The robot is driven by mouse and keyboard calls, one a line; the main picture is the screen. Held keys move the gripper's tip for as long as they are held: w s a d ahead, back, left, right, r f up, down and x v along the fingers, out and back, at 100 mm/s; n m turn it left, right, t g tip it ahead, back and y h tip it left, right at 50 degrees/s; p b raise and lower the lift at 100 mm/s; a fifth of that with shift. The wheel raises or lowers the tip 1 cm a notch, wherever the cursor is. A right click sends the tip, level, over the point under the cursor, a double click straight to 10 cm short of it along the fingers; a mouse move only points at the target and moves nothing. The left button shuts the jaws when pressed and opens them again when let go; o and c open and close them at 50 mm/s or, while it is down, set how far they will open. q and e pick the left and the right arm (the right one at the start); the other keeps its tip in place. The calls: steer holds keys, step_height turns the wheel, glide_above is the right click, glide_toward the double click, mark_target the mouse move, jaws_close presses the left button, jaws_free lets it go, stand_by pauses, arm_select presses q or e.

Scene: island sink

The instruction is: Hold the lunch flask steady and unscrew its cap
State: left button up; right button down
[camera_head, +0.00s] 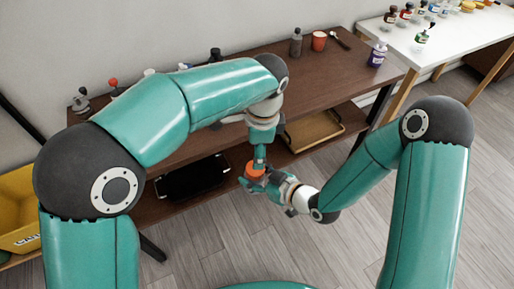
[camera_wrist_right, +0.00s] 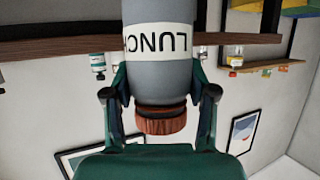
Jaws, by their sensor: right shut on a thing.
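The grey lunch flask (camera_wrist_right: 163,75) has a pale label band and an orange-brown ribbed cap (camera_wrist_right: 160,121). In the right wrist view it appears inverted, its lettering upside down. My right gripper (camera_wrist_right: 160,108) is shut on the flask, one finger on each side near the cap end. In the head view the orange cap (camera_head: 254,170) shows at my right gripper (camera_head: 266,182), and the flask body is mostly hidden. My left gripper (camera_head: 260,158) points down close to the cap in the head view. Its fingers are too small to tell whether they are open or touch the cap.
A brown table (camera_head: 330,75) stands behind my arms, with a red cup (camera_head: 319,41), a grey bottle (camera_head: 296,42) and a purple jar (camera_head: 377,54). Its lower shelf holds a black tray (camera_head: 192,178) and a tan tray (camera_head: 313,130). A yellow bin (camera_head: 18,205) is at left. Floor in front is clear.

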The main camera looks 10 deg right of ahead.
mark_target(254, 179)
arm_select(q)
steer(key=f, duration=0.7)
steer(key=shift+w+a+f, duration=0.2)
steer(key=shift+f, duration=0.05)
steer(key=c, duration=1)
steer(key=n, duration=0.2)
steer(key=shift+n, duration=0.4)
steer(key=shift+d+r, duration=0.15)
steer(key=shift+r, duration=0.05)
steer(key=shift+r, duration=0.95)
